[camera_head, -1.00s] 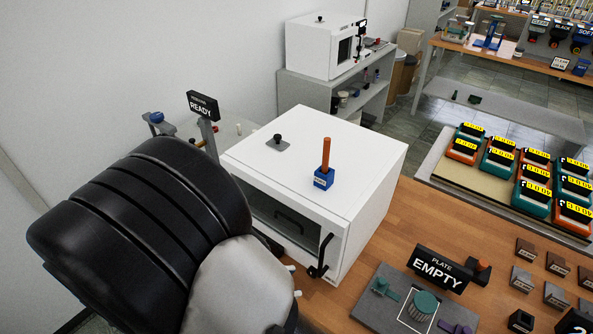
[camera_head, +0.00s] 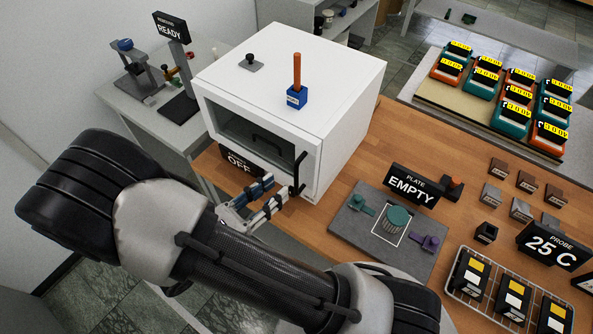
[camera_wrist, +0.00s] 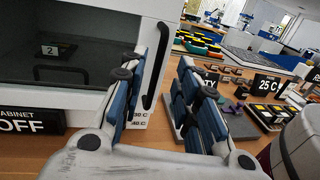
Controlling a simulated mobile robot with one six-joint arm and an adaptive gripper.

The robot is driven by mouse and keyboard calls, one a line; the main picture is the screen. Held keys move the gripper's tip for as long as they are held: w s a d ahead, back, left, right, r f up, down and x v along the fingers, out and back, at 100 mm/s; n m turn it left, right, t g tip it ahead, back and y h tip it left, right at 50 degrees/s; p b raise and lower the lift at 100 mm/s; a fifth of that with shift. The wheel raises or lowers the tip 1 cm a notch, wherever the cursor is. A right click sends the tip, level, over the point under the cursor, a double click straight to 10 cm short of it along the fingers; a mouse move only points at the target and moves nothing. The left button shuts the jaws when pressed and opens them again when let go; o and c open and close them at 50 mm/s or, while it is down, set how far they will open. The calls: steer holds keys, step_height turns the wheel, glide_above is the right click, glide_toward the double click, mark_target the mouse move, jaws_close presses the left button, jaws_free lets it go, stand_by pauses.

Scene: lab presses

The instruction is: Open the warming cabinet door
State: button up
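The warming cabinet (camera_head: 345,75) is a white box on the wooden bench. Its glass-fronted door (camera_head: 222,118) is closed and faces my arm. A black vertical bar handle (camera_head: 299,173) sits at the door's right edge; in the wrist view the handle (camera_wrist: 156,70) stands just right of the left finger, in the gap between the fingers. My gripper (camera_head: 277,190) is open and empty, in front of the door's lower right part. In the wrist view its blue-padded fingers (camera_wrist: 168,85) are spread apart. I cannot tell whether a finger touches the handle.
An OFF sign (camera_head: 240,163) stands before the cabinet's lower front. A blue holder (camera_head: 296,97) with an orange stick and a black knob (camera_head: 250,59) are on its top. A grey plate station (camera_head: 350,222) with an EMPTY sign (camera_head: 412,186) lies to the right.

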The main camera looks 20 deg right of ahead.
mark_target(295, 174)
steer(key=x, duration=0.8)
steer(key=shift+f+b, duration=0.1)
steer(key=shift+b, duration=0.2)
jaws_close()
stand_by(0.3)
